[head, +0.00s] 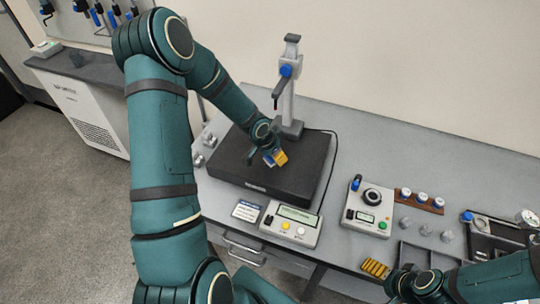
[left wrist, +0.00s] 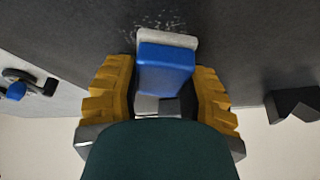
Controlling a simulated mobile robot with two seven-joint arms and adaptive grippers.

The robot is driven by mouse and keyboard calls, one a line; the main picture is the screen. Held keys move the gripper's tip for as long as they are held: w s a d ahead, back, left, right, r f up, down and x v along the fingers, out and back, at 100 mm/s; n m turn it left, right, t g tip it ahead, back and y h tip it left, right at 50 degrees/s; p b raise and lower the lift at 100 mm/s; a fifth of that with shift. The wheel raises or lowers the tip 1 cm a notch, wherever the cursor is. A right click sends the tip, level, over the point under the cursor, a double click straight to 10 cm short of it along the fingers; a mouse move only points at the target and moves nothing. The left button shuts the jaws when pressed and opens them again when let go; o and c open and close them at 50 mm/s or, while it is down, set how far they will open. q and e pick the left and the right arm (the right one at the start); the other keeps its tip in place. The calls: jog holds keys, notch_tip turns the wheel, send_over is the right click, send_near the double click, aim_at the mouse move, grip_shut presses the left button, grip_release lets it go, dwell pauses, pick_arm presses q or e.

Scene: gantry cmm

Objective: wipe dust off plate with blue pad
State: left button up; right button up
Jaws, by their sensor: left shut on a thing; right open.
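The dark plate (head: 230,165) is a thick black slab on the grey bench; it fills the upper part of the left wrist view (left wrist: 60,35). My left gripper (head: 275,158) is over its right part, shut on the blue pad (left wrist: 166,68). The pad has a blue grip and a pale base, between the yellow fingers (left wrist: 167,95). Whether the base touches the plate is unclear. Pale dust specks (left wrist: 160,19) lie on the plate just beyond the pad. My right gripper (head: 376,269) is open at the bench's front, its yellow finger showing.
A stand with a blue knob (head: 288,85) rises at the plate's back edge. A display box (head: 291,224) and a small card (head: 246,210) lie in front. A control box (head: 369,208), small weights and a tray (head: 428,258) are to the right.

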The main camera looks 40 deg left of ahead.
pick_arm(q)
jog(key=shift+w+d+b, duration=0.2)
jog(key=shift+d+b, duration=0.4)
jog(key=shift+d, duration=0.2)
jog(key=shift+s, duration=0.1)
